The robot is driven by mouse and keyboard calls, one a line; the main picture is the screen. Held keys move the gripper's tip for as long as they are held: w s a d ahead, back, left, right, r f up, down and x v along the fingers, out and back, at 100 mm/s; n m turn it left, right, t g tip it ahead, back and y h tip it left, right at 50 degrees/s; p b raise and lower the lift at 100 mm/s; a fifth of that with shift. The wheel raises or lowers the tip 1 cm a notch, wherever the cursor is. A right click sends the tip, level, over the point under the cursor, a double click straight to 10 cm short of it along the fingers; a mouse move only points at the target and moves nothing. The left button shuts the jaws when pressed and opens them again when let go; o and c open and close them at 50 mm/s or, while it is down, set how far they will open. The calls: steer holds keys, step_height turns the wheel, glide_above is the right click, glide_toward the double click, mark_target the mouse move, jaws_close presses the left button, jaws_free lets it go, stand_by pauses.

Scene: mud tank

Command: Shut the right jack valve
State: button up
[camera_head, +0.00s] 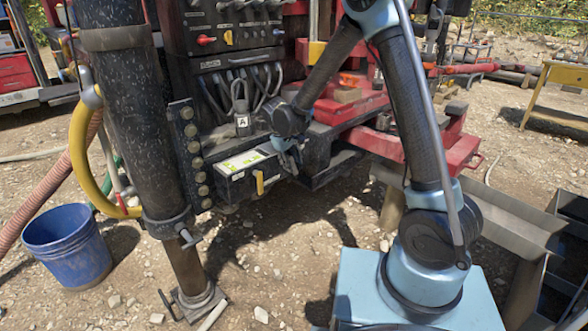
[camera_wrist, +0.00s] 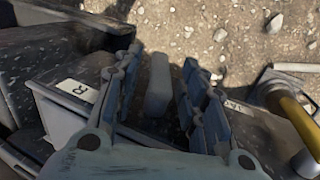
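The jack valve box (camera_head: 236,180) is a dark box with a pale label strip on top, low on the machine's front. A yellow valve handle (camera_head: 259,182) hangs on its front; a yellow handle also shows at the right of the wrist view (camera_wrist: 298,125). An "R" label (camera_wrist: 75,89) lies left of my fingers in the wrist view. My gripper (camera_head: 290,158) is at the box's right end. In the wrist view its fingers (camera_wrist: 160,100) are apart, with a grey bar (camera_wrist: 158,85) between them, apparently the right valve's handle. Gaps show on both sides of the bar.
A thick black jack leg (camera_head: 127,95) stands left of the box, with a blue bucket (camera_head: 67,245) beyond it. Hoses and a control panel (camera_head: 222,28) are above. Red machinery (camera_head: 345,105) is behind my arm. Metal troughs (camera_head: 510,215) stand at right. Gravel ground below is open.

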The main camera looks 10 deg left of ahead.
mark_target(296, 174)
steer(key=shift+x, duration=1.65)
jaws_close()
